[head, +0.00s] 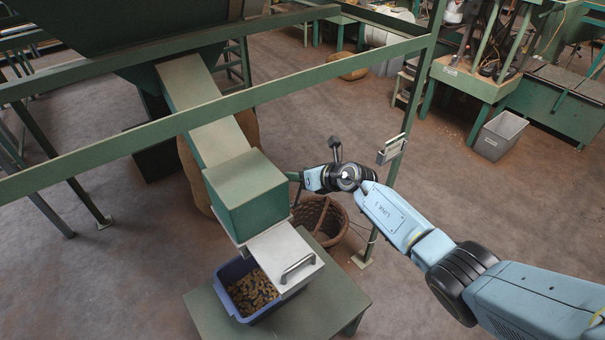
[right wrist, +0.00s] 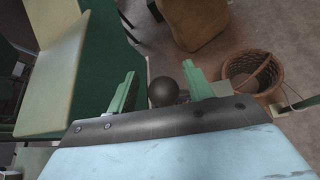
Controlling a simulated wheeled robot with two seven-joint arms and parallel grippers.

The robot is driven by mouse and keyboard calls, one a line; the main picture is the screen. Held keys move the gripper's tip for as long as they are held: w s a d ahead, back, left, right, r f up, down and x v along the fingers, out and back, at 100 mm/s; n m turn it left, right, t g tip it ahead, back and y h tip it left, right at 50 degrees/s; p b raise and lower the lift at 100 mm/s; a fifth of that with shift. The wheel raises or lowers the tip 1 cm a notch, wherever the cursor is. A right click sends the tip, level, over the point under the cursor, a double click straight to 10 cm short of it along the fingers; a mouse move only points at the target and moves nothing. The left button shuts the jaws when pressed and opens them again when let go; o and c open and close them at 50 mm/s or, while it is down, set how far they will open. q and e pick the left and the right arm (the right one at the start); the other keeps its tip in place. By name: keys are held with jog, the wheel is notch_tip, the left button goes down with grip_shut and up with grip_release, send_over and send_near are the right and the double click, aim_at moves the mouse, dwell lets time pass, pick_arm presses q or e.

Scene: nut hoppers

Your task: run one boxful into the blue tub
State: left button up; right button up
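The blue tub (head: 224,300) stands on a low green table (head: 335,300), with brown nuts (head: 252,291) in it. Above it is the green box (head: 247,207) at the foot of a sloping chute (head: 205,110). A pale metal plate with a bar handle (head: 298,268) sticks out from the box over part of the tub. My right gripper (head: 296,177) is beside the box's right side. In the right wrist view its green fingers are apart, with a dark round knob (right wrist: 163,92) between them and gaps on both sides. The knob is hidden in the head view. My left gripper is out of view.
A green frame rail (head: 300,80) crosses above the chute, and a post with a small metal holder (head: 392,149) stands behind my right arm. A wicker basket (head: 335,222) is on the floor behind the table. A grey bin (head: 500,136) stands far right.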

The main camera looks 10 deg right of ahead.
jog(key=shift+s+d, duration=0.15)
jog(key=shift+d, duration=0.05)
jog(key=shift+s+d+r+p, duration=0.25)
jog(key=shift+s+r+p, duration=0.05)
jog(key=shift+s+p, duration=0.1)
jog(key=p+v, duration=0.2)
jog(key=v, duration=1)
